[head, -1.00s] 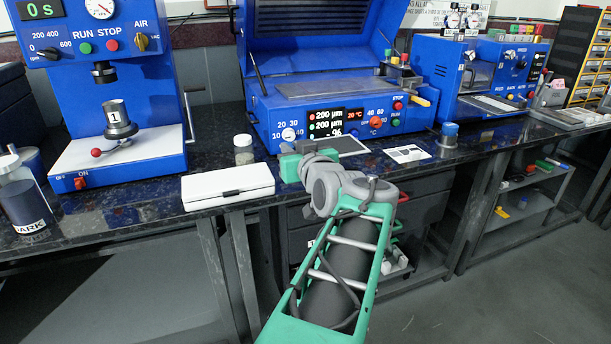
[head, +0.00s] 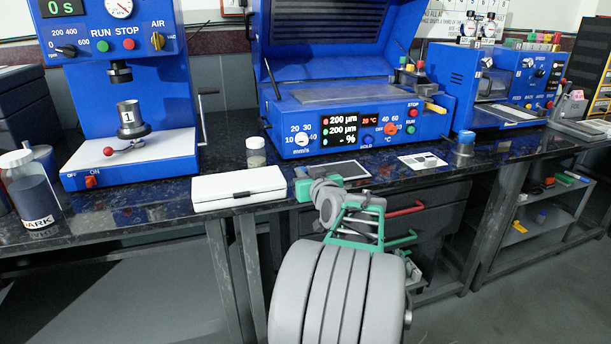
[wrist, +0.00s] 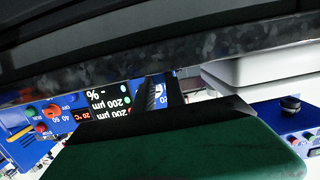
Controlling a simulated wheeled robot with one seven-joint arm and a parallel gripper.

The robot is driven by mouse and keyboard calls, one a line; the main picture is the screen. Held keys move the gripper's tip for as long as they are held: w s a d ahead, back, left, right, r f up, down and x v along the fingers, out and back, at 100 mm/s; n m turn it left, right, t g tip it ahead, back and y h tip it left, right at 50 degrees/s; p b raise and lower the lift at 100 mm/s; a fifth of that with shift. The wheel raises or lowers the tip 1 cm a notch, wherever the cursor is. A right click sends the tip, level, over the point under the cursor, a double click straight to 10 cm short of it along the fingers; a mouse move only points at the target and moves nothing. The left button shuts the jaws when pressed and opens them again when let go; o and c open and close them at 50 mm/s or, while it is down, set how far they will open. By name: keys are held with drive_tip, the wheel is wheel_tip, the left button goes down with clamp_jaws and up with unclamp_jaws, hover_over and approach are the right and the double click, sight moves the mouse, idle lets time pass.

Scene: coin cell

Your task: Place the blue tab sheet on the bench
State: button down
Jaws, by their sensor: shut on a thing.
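A dark grey sheet with a pale border (head: 346,170), seemingly the tab sheet, shows in the head view close behind my gripper (head: 330,181), at the bench's front edge. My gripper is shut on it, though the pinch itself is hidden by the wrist. A blue tab on it is too small to make out, and I cannot tell whether the sheet touches the bench (head: 105,222). In the wrist view a large green and black part of my gripper (wrist: 200,145) fills the bottom, and the sheet is not clear.
A white case (head: 238,188) and a small jar (head: 256,152) stand left of my gripper. The blue coating machine (head: 350,125) stands behind. Dark bench top shows between them.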

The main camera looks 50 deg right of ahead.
drive_tip(key=shift+f, duration=0.2)
drive_tip(key=c, duration=1.4)
unclamp_jaws()
drive_tip(key=shift+r, duration=0.15)
